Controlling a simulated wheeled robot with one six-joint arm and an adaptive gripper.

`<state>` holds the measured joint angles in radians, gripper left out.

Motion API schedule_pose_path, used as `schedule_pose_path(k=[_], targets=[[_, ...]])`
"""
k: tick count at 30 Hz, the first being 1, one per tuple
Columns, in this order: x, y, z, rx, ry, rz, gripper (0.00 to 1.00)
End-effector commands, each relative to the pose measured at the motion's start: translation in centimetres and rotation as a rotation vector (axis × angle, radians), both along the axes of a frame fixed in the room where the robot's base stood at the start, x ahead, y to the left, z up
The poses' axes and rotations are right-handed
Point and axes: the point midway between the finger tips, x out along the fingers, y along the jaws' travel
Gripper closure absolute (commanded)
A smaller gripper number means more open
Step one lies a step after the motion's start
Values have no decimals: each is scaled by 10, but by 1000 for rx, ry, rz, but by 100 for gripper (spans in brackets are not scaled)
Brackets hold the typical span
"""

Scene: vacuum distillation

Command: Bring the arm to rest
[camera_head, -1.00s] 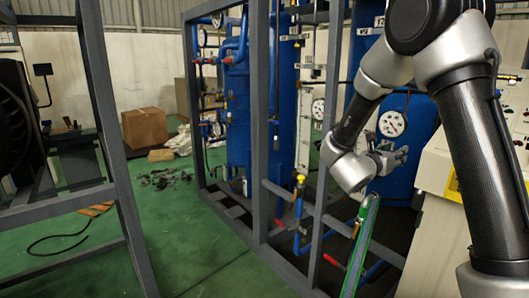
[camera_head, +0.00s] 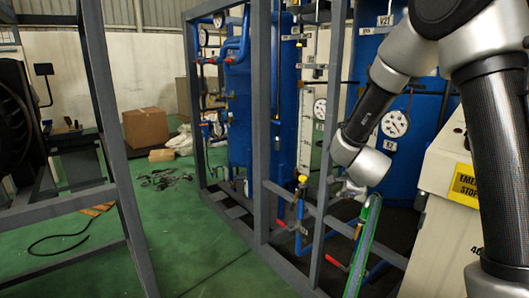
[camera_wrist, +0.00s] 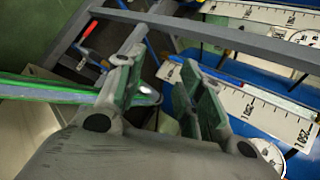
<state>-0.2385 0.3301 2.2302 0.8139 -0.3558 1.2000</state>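My arm reaches in from the right in the head view, bent at the elbow with its wrist pointing down. My gripper (camera_head: 352,190) is mostly hidden behind the wrist joint there. In the wrist view my gripper (camera_wrist: 164,60) has its two green-padded fingers apart, with nothing clamped between them. A green-edged bar (camera_head: 364,245) leans upward just below the gripper in the head view. In the wrist view the green-edged bar (camera_wrist: 45,88) passes by the left finger; whether they touch I cannot tell.
A grey metal frame (camera_head: 261,120) stands before blue tanks (camera_head: 238,120), pipes and a yellow-topped valve (camera_head: 302,180). A round gauge (camera_head: 394,124) sits behind the arm. A pale cabinet (camera_head: 450,165) is close on the right. Green floor (camera_head: 200,255) is open at left centre.

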Motion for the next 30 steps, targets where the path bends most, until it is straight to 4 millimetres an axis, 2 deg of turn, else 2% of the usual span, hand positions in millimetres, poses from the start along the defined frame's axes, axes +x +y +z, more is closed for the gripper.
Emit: schedule_pose_path(k=[1,2,3,5,6,9,12,15,18,21,25,30], targets=[[-20,13,6,-81,77,203,62],[-35,20,8,-142,128,346,62],[-59,26,13,-222,186,535,62],[-100,29,24,-341,258,816,62],[-130,26,34,-419,298,998,62],[-203,3,58,-590,380,1375,62],[-266,-29,83,-722,449,1623,62],[-313,-59,106,-820,503,1720,62],[-337,-79,125,-905,504,1677,62],[-346,-87,140,-968,459,1610,62],[-352,-91,154,-1011,417,1551,62],[-353,-93,157,-1016,412,1530,62]])
